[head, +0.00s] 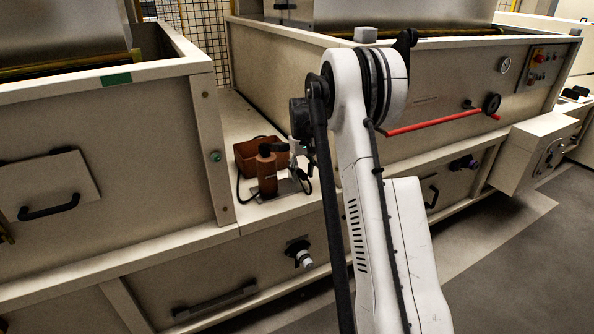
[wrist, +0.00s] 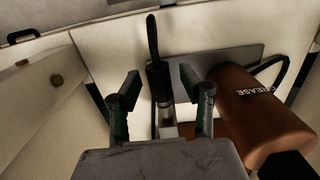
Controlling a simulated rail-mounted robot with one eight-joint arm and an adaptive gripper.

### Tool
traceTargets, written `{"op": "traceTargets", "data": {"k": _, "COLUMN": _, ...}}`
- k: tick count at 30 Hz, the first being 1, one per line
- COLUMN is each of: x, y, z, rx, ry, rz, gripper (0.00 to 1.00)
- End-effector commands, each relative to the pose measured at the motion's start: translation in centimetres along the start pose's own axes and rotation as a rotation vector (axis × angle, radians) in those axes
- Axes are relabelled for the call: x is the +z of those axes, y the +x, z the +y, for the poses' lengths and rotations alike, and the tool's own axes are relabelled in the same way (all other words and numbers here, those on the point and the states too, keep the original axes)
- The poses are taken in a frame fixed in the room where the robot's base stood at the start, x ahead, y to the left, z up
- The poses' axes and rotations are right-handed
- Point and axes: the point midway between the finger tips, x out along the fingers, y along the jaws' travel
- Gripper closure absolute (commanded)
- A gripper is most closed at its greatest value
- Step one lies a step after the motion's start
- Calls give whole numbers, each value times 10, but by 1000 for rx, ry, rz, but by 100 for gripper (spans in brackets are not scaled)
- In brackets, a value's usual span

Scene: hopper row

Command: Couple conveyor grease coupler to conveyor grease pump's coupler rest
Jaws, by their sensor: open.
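The grease pump (wrist: 262,112) is a brown cylinder marked GREASE on a grey plate (wrist: 222,64); in the head view the pump (head: 267,174) stands on the ledge between two hoppers. A slim black-handled part with a silver lower section (wrist: 158,82), seemingly the grease coupler, lies between my fingers in the wrist view. My gripper (wrist: 159,79) is open, with one finger on each side of that part and visible gaps. In the head view my gripper (head: 298,152) is beside the pump. The coupler rest is not clearly distinguishable, and whether the coupler sits in it cannot be told.
A brown open bin (head: 250,150) stands behind the pump. A black hose (head: 241,187) loops beside the pump. The left hopper (head: 207,150) and right hopper (head: 280,80) wall in the ledge. A red bar (head: 432,122) runs along the right hopper's front.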

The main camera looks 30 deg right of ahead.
Motion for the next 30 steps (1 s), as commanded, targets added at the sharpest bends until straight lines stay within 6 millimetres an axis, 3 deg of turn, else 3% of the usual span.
{"op": "traceTargets", "data": {"k": 7, "x": 0, "y": -12, "z": 0, "rx": 0, "ry": 0, "rz": 0, "gripper": 60}}
{"op": "traceTargets", "data": {"k": 21, "x": 0, "y": -98, "z": 0, "rx": 0, "ry": 0, "rz": 0, "gripper": 60}}
{"op": "traceTargets", "data": {"k": 30, "x": 0, "y": -120, "z": 0, "rx": 0, "ry": 0, "rz": 0, "gripper": 60}}
